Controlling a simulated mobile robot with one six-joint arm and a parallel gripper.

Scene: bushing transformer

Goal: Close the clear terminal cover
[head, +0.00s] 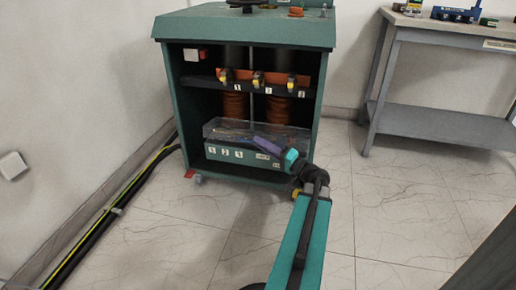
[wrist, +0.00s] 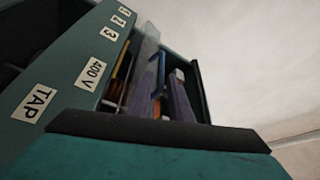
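The clear terminal cover (head: 222,127) is a see-through panel over the low green terminal box (head: 228,157) at the bottom of the cabinet. It looks raised from the box front, though its exact angle is hard to tell. In the wrist view the cover (wrist: 146,49) shows as a pale clear sheet along the box, with coloured parts behind it. My gripper (head: 262,144) reaches in from the right, its purple fingers over the box's right part. In the wrist view a purple finger (wrist: 181,102) lies beside the cover. I cannot tell its opening or contact with the cover.
The green transformer cabinet (head: 174,110) is open at the front, with a shelf and orange bushings above the box. Its side walls bound the space. A grey workbench (head: 432,120) stands at right. Cables run along the left wall. The floor in front is clear.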

